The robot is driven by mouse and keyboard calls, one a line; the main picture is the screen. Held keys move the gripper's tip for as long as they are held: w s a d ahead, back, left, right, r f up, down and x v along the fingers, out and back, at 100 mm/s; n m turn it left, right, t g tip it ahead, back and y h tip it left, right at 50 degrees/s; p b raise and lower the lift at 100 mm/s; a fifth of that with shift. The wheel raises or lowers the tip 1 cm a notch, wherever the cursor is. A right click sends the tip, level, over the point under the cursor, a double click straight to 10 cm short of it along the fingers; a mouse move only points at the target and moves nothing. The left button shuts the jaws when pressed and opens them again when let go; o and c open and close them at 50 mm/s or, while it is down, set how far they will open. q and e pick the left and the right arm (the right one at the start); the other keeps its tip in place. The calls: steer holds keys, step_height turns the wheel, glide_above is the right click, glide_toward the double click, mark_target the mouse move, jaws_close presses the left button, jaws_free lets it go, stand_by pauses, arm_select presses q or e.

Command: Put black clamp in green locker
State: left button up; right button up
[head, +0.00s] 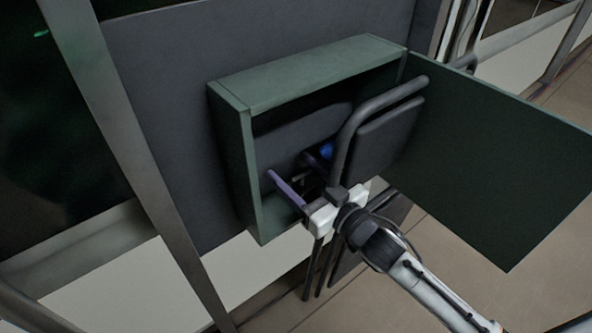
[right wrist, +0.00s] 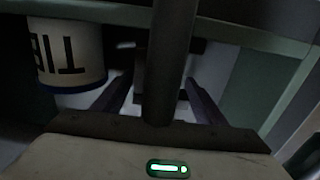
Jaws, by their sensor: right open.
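The green locker (head: 300,75) is mounted on a dark panel, and its door (head: 500,155) stands wide open to the right. My right gripper (head: 290,166) is open, its fingers inside the lower part of the locker. In the right wrist view, a blurred dark shape (right wrist: 138,70) lies beyond and between the spread fingers (right wrist: 157,88). It may be the black clamp, but I cannot tell, nor whether a finger touches it. Part of the gripper is hidden behind a dark tube. My left gripper is not in view.
A chair-like piece with a dark bent tube (head: 350,125) and pad (head: 384,140) stands in front of the locker, close to my right gripper. A white lettered cylinder (right wrist: 72,50) with a blue rim is left of the fingers. Tiled floor (head: 440,250) shows below the door.

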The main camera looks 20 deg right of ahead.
steer(key=shift+s+r, duration=0.1)
steer(key=shift+r, duration=0.05)
arm_select(q)
steer(key=p, duration=0.1)
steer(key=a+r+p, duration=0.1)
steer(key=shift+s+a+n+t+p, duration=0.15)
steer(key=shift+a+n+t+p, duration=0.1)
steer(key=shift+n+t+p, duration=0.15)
arm_select(e)
steer(key=v, duration=1.1)
steer(key=shift+s+d, duration=0.15)
steer(key=shift+s, duration=0.25)
